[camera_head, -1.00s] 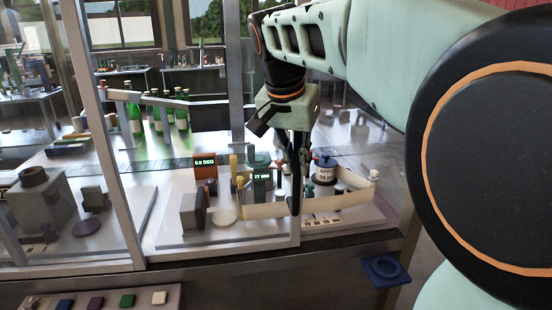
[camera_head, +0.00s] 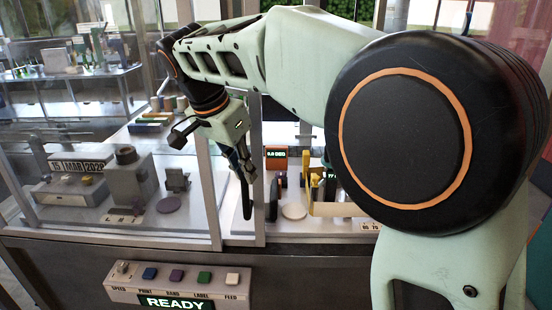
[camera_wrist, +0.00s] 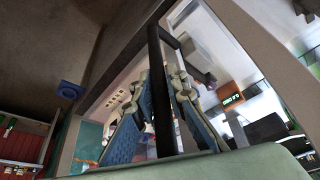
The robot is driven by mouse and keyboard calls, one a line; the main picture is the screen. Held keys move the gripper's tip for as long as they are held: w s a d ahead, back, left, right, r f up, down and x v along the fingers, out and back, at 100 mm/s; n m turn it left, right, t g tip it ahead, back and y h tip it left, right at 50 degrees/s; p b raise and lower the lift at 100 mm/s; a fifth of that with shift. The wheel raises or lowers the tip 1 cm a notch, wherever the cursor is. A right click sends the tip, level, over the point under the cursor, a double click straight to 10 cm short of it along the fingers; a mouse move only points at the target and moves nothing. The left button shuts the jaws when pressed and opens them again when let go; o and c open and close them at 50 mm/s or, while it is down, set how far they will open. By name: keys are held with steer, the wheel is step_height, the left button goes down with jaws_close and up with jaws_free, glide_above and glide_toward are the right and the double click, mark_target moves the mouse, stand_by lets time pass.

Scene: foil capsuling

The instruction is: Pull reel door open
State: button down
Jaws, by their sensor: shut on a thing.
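The reel door's metal edge frame (camera_head: 259,150) stands upright just left of the orange display in the head view. Its dark upright bar handle (camera_head: 246,203) is on the front, left of that edge. My gripper (camera_head: 245,170) is shut on the upper part of the handle. In the wrist view the handle (camera_wrist: 160,115) runs between the two blue-padded fingers of my gripper (camera_wrist: 167,78). To the right of the door edge, a cream strip (camera_head: 336,209) shows in the station behind; much of that station is hidden by my arm.
An orange digital display (camera_head: 276,158) and a pale disc (camera_head: 294,211) stand right of the door edge. A fixed post (camera_head: 208,190) is left of the handle. Below is a button panel (camera_head: 122,293) reading READY. Grey printing machinery (camera_head: 130,178) sits behind the left glass.

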steer(key=shift+a+p, duration=0.3)
steer(key=shift+a, duration=1.2)
steer(key=c, duration=1.9)
jaws_free()
steer(key=shift+c, duration=0.2)
steer(key=v, duration=1.2)
